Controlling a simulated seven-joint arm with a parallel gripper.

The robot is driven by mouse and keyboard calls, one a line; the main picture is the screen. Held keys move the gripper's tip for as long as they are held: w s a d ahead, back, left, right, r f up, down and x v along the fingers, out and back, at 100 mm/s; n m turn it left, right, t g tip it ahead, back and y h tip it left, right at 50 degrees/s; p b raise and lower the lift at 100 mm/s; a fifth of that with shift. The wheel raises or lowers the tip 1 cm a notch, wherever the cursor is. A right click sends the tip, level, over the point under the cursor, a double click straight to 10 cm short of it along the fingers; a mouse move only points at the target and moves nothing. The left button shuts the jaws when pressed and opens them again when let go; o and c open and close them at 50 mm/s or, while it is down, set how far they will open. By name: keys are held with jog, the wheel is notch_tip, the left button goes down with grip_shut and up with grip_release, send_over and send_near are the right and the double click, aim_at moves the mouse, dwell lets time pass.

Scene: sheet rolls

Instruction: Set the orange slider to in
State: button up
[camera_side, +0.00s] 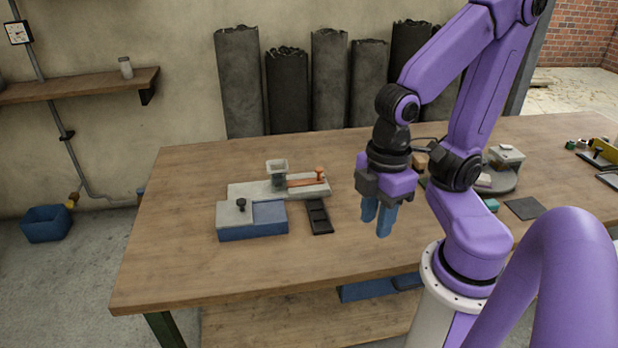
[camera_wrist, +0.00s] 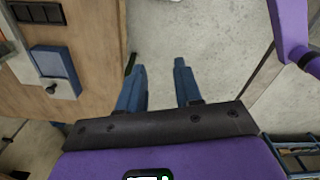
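The orange slider (camera_side: 303,182) is a thin orange bar with an upright orange knob (camera_side: 319,174) at its right end. It lies on the grey top of a low device (camera_side: 246,190) on the wooden table, in the side view. In the wrist view the open fingers (camera_wrist: 160,85) show over the table's edge and floor; the slider is not visible there.
A blue-sided block (camera_side: 253,228) with a black knob (camera_side: 241,204) sits at the device's front left. A black tray (camera_side: 319,216) lies just right of it. The table's left front is clear.

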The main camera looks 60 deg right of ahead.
jog(key=shift+o, duration=1.4)
jog(key=w+a+r+m, duration=0.2)
jog(key=w+m, duration=0.1)
jog(key=w, duration=0.3)
jog(key=shift+w+a+m+g, duration=0.3)
jog(key=shift+w+a+m, duration=0.05)
jog(key=shift+w+m, duration=0.05)
jog(key=w+d+r+m+g, duration=0.1)
jog(key=w+d+m, duration=0.3)
jog(key=w, duration=0.7)
jog(key=w+d+r+m, duration=0.1)
jog(key=w+d+m, duration=0.1)
jog(key=w+m, duration=0.6)
jog(key=w+d+f+m+y, duration=0.25)
jog(key=w+d+m, duration=0.25)
jog(key=w+d, duration=0.8)
jog(key=m+y, duration=0.1)
jog(key=m, duration=0.5)
send_over(319, 168)
jog(key=w+a, duration=0.2)
jog(key=w, duration=0.2)
notch_tip(319, 168, down, 4)
jog(key=s+d+f+m+t, duration=0.1)
jog(key=s+d+f+m, duration=0.25)
jog(key=d, duration=0.55)
jog(key=shift+y, duration=0.25)
jog(key=x, duration=1.7)
